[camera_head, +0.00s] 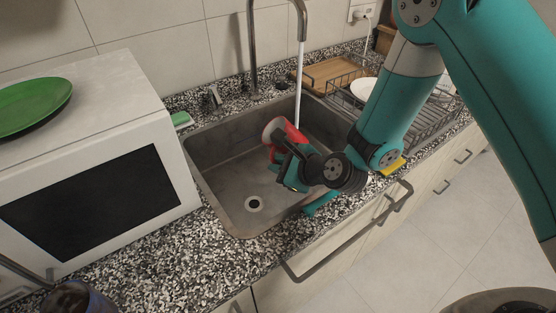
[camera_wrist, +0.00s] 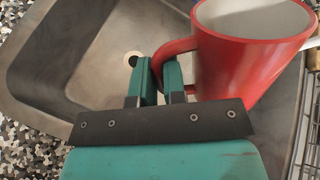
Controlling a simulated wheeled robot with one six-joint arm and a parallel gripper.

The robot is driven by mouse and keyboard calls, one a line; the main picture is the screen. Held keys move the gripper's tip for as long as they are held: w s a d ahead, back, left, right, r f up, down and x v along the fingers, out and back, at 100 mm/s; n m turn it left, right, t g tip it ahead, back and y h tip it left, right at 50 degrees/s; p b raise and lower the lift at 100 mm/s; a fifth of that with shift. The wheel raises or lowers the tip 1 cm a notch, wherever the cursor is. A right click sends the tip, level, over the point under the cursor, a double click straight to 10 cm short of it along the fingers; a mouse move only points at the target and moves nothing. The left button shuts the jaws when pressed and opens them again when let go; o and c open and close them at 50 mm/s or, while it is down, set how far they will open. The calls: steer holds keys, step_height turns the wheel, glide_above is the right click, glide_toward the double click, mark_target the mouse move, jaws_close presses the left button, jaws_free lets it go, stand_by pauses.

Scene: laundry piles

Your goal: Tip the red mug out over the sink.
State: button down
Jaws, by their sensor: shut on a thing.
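The red mug (camera_wrist: 240,60) has a pale inside, and its handle (camera_wrist: 166,52) is between the fingers of my gripper (camera_wrist: 158,78) in the wrist view. My gripper is shut on this handle. In the head view, my gripper (camera_head: 281,155) holds the mug (camera_head: 292,132) over the right half of the grey metal sink (camera_head: 218,150). The mug's pale opening faces up and left there, so it looks tilted. I cannot see its bottom or any contents. The drain (camera_head: 253,203) lies to the lower left of my gripper.
A tap (camera_head: 252,50) runs a white stream (camera_head: 299,85) down at the mug. A dish rack (camera_head: 425,118) with a plate (camera_head: 363,89) is right of the sink. A white microwave (camera_head: 110,100) with a green plate (camera_head: 35,105) stands left. The sink's left half is clear.

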steer(key=shift+d+r+h+p, duration=0.1)
steer(key=shift+r+h+p, duration=0.2)
steer(key=shift+p, duration=0.9)
steer(key=shift+d+f+n+h+p, duration=0.1)
steer(key=shift+f+n+h+p, duration=0.25)
steer(key=shift+p, duration=0.45)
steer(key=shift+d+f+n+h+p, duration=0.15)
steer(key=shift+f+n+h+p, duration=0.45)
steer(key=shift+h+p, duration=0.6)
steer(key=shift+r+n+h+p, duration=0.15)
steer(key=shift+n+h+p, duration=0.2)
steer(key=shift+h+p, duration=0.1)
steer(key=shift+w+d+r+n+h+b, duration=0.1)
steer(key=shift+r+n+h+b, duration=0.15)
steer(key=shift+h, duration=0.2)
steer(key=shift+d+n+h+b, duration=0.15)
steer(key=shift+h+b, duration=0.15)
steer(key=shift+h, duration=0.15)
steer(key=shift+r+n+h+b, duration=0.35)
steer(key=shift+h+b, duration=0.2)
steer(key=shift+h, duration=0.2)
steer(key=shift+r+n+h+b, duration=0.35)
steer(key=shift+h+b, duration=0.15)
steer(key=shift+h, duration=0.25)
